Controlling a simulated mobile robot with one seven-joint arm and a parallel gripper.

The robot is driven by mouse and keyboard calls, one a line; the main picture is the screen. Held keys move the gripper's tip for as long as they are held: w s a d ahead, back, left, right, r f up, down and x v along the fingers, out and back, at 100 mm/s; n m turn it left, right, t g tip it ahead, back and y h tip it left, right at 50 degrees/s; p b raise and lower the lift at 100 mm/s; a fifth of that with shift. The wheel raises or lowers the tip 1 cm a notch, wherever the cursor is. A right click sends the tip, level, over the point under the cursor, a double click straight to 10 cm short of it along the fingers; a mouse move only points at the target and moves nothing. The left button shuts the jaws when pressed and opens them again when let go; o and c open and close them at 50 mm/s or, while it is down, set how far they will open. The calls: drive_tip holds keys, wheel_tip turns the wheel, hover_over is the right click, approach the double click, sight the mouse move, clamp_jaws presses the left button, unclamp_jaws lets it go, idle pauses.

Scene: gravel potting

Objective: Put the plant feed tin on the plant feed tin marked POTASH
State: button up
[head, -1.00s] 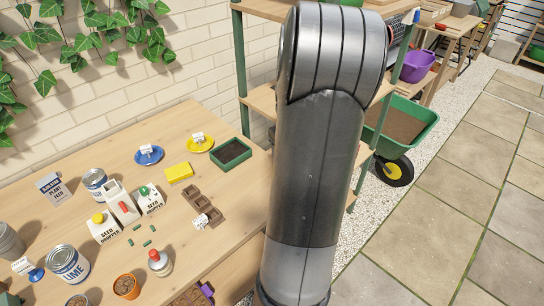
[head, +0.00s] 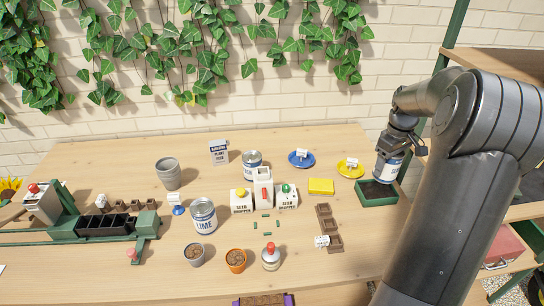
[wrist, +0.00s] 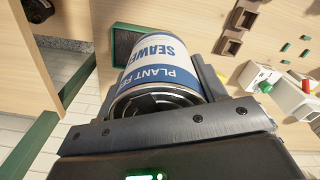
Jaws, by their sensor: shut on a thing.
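My gripper (head: 402,142) is shut on a plant feed tin (head: 388,168) with a blue and white label. In the wrist view the held tin (wrist: 165,72) reads "PLANT FE..." and "SEAWE...". It is at the right of the head view, around the green tray; I cannot tell how far above it. A second blue and white tin (head: 252,164) stands upright behind the seed dropper boxes, its label too small to read. Another upright tin (head: 203,217), left of the boxes, reads LIME. No POTASH lettering is readable.
The green tray (head: 362,201) is at the table's right. White seed dropper boxes (head: 241,200) stand before the unreadable tin. The back left is clear.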

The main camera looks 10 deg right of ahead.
drive_tip(key=w+a+r+n, duration=0.3)
drive_tip(key=w+a+n, duration=0.2)
drive_tip(key=w+a, duration=0.6)
drive_tip(key=n, duration=0.6)
hover_over(252, 156)
drive_tip(key=f, duration=0.3)
drive_tip(key=shift+s+d+f, duration=0.1)
drive_tip(key=shift+d+f, duration=0.2)
drive_tip(key=shift+f, duration=0.1)
drive_tip(key=shift+a+f, duration=0.3)
drive_tip(key=shift+a, duration=0.05)
drive_tip(key=shift+f, duration=1.9)
drive_tip(key=shift+f, duration=0.15)
drive_tip(key=o, duration=1.2)
